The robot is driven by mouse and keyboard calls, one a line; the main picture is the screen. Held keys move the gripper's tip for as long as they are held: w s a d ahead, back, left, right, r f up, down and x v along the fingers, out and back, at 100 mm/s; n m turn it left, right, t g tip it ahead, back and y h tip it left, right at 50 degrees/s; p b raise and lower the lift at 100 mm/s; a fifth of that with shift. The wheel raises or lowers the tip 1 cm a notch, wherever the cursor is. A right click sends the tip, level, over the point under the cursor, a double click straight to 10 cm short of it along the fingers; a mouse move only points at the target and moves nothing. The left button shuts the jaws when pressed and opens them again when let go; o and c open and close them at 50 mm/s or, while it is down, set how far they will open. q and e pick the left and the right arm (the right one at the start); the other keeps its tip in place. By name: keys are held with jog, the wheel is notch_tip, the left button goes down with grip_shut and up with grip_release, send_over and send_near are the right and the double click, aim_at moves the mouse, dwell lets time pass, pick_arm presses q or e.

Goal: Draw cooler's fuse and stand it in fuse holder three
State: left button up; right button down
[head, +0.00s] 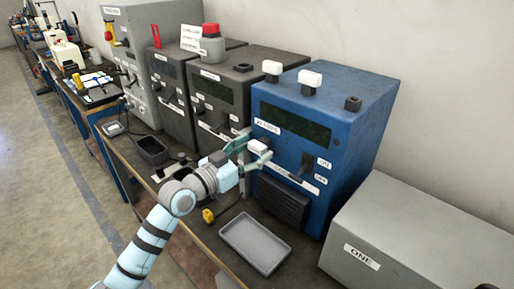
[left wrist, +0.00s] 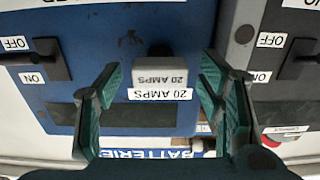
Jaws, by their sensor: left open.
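A pale block fuse (head: 258,146) sits on the front of the blue cabinet (head: 330,160), at the left. In the left wrist view the fuse (left wrist: 160,77) is a grey block marked 20 AMPS, beside a white 20 AMPS label. My left gripper (head: 254,151) is open at the cabinet front. In the left wrist view its two green fingers (left wrist: 160,100) stand on either side of the fuse, with gaps between. Two white blocks (head: 272,68) (head: 310,80) and a bare black socket (head: 352,103) are on top of the cabinets. I cannot tell which holder is three.
A black lever (head: 305,166) with ON and OFF labels is right of the fuse. An empty grey tray (head: 254,245) lies on the bench below. A grey box marked ONE (head: 395,240) stands at the right. A yellow plug (head: 208,215) lies near the arm.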

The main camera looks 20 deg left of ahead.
pick_arm(q)
grip_shut()
jog(key=p+v, duration=0.3)
jog(key=v, duration=0.3)
dwell(1.3)
